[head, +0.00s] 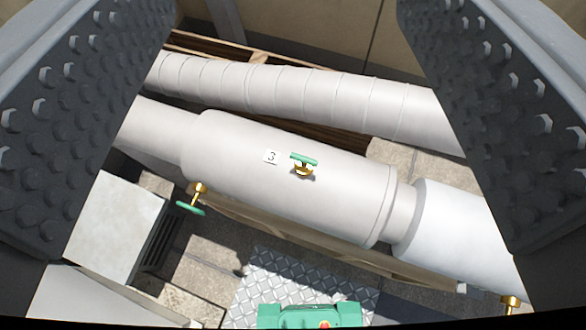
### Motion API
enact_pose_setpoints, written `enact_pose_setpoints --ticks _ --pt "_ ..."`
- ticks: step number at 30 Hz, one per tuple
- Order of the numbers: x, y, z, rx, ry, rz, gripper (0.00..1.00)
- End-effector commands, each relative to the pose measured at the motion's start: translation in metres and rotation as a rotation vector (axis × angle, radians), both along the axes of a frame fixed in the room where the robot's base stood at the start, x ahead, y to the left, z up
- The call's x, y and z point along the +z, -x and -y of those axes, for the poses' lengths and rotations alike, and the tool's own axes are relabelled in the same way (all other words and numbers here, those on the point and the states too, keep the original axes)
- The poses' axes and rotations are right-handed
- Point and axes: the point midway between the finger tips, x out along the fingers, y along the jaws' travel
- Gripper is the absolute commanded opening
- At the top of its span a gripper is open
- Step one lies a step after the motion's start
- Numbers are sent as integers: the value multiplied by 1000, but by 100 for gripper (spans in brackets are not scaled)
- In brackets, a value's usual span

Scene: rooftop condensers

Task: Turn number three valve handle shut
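The number three valve has a green handle (303,159) on a brass stem (303,171). It stands on a wide white pipe section, just right of a small label marked 3 (271,157). The handle lies roughly left to right in the picture, at a slant to the pipe. My gripper (292,140) shows as two dark studded fingers at the left and right edges. They are wide apart with nothing held between them. The valve lies between and beyond them, and neither finger seems to touch it.
A second brass valve with a green handle (190,208) sits at the pipe's lower left side. Another brass fitting (510,304) is at lower right. A ribbed white pipe (290,88) runs behind. A grey box (117,226) and a green object (308,315) are in front.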

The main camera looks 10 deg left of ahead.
Motion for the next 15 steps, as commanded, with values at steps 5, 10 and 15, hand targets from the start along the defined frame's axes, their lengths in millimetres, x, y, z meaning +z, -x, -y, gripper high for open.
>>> enact_pose_setpoints --ticks 5,10,15 --pt "-42 -53 4 -48 -114 -179 58" --pt "-93 -96 4 -122 -228 -357 58" --pt "-149 -128 5 -218 -331 -534 58"
